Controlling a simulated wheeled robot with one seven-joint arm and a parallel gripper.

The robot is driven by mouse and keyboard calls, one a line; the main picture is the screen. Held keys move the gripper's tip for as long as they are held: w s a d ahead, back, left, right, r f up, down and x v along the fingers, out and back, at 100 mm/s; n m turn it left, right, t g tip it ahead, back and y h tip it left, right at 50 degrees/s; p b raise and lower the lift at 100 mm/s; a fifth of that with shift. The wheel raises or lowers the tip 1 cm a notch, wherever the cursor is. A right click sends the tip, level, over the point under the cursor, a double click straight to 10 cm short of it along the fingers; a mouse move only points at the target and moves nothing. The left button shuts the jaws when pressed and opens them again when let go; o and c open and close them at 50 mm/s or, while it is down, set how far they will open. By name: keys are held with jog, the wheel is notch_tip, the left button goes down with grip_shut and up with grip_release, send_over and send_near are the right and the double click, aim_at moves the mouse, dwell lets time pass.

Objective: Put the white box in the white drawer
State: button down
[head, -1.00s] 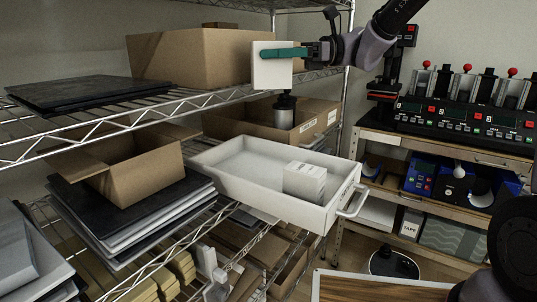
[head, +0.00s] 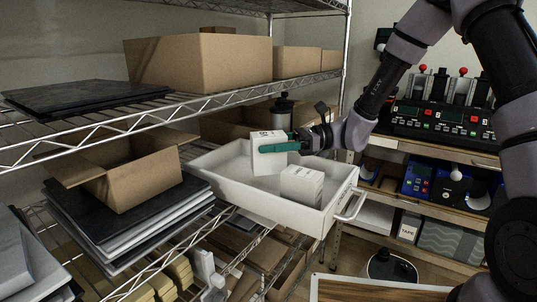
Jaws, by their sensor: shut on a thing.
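The white box (head: 267,160) is held upright and slightly tilted in my gripper (head: 284,145), whose green fingers are shut on it. The box is over the inside of the white drawer (head: 228,170), near its middle; I cannot tell whether its lower end touches the drawer floor. The drawer is pulled out, with its handle (head: 352,206) at the right. A second white box (head: 302,185) lies in the drawer, just right of and nearer than the held one.
A wire shelf (head: 180,108) with cardboard boxes (head: 200,62) runs above and behind the drawer. An open cardboard box (head: 128,178) sits on dark stacked sheets at left. A dark cylinder (head: 284,109) stands behind the drawer. The drawer's left part is empty.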

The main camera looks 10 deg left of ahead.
aim_at(252, 159)
jog(key=shift+f, duration=1.35)
jog(key=shift+f, duration=0.1)
jog(key=shift+f, duration=0.35)
jog(key=shift+f, duration=0.15)
jog(key=shift+c, duration=1.8)
grip_release()
